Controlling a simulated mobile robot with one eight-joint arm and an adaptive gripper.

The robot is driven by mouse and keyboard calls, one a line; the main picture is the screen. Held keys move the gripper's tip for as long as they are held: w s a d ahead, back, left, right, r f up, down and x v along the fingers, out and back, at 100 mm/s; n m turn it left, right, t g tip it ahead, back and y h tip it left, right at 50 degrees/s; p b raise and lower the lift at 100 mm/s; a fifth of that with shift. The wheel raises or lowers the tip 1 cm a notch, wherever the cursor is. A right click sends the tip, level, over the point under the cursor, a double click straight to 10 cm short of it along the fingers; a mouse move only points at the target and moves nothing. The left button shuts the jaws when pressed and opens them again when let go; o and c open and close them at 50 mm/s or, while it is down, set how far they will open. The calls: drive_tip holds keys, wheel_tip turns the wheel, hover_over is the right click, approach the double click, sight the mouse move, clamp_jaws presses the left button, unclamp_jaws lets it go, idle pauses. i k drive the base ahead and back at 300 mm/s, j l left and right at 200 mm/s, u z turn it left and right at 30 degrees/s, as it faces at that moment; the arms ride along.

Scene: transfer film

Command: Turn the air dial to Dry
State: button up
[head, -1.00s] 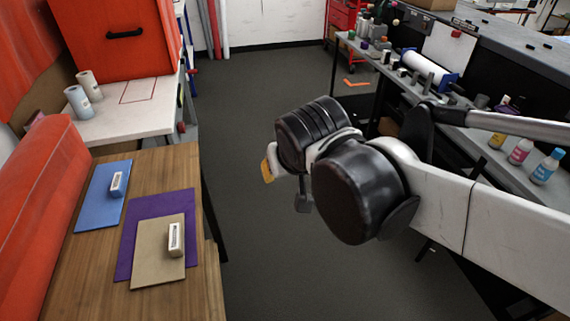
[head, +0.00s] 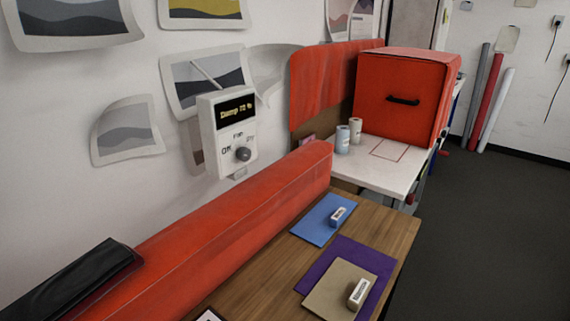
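In the head view, a white control box (head: 214,130) is mounted on the wall at left of centre. Its dark display reads something like "Damp 72 %" in yellow letters. Below the display is a round grey dial (head: 243,154) with small dark labels around it, too small to read surely. I cannot tell which label the dial points at. My gripper and arm are outside this view.
A long red padded block (head: 232,222) lies below the box, along the wooden table (head: 392,222). Blue (head: 318,226) and purple sheets with small labelled blocks lie on the table. Grey floor at right is clear.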

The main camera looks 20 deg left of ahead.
sight(243, 154)
drive_tip(key=u, duration=1.5)
